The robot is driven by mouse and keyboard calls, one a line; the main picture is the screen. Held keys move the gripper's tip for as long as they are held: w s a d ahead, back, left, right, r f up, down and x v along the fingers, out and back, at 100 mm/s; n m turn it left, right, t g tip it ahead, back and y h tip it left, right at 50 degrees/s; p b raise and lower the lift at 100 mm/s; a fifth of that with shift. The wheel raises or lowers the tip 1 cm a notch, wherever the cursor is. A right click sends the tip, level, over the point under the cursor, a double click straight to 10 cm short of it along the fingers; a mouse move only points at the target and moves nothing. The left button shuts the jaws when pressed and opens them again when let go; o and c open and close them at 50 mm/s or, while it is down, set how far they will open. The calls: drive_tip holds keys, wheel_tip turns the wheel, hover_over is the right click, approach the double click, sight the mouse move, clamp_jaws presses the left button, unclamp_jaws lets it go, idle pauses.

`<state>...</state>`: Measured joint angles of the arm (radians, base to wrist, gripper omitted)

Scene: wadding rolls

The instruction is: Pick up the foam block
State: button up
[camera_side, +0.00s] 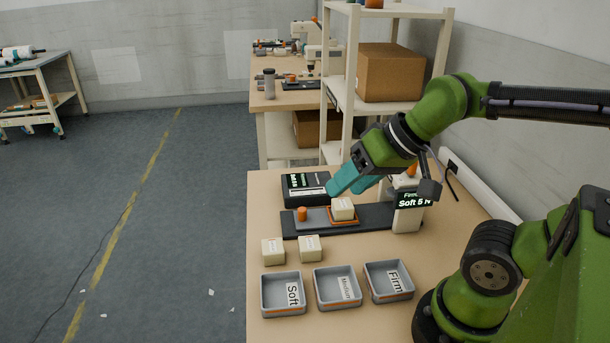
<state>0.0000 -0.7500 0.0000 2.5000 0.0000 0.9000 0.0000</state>
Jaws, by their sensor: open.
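One pale cream foam block (343,208) sits on an orange-edged spot of the dark testing plate, with a label on its front. Two more foam blocks stand on the bare table in front of the plate, a left one (272,251) and a right one (310,248). My gripper (345,188) has teal fingers and is open, just above and behind the block on the plate. It looks apart from that block, though the gap is hard to judge. The far finger is partly hidden.
Three grey trays stand along the table front, marked Soft (283,309), Medium (323,302) and Firm (376,296). The dark plate (296,229) bears an orange knob (302,213). A black device (303,180) lies behind; a display reading "Soft 5 N" (412,202) stands right.

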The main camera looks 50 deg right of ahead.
drive_tip(key=o, duration=0.6)
drive_tip(key=m+g+h, duration=0.2)
drive_tip(key=m+g, duration=0.3)
drive_tip(key=g, duration=0.2)
hover_over(343, 203)
drive_tip(key=f, duration=1.5)
drive_tip(key=shift+w+a+f, duration=0.1)
drive_tip(key=shift+w+a, duration=0.1)
drive_tip(key=shift+s+d+f, duration=0.1)
drive_tip(key=shift+f, duration=1.5)
drive_tip(key=shift+s+d+f, duration=0.1)
drive_tip(key=shift+f, duration=1.5)
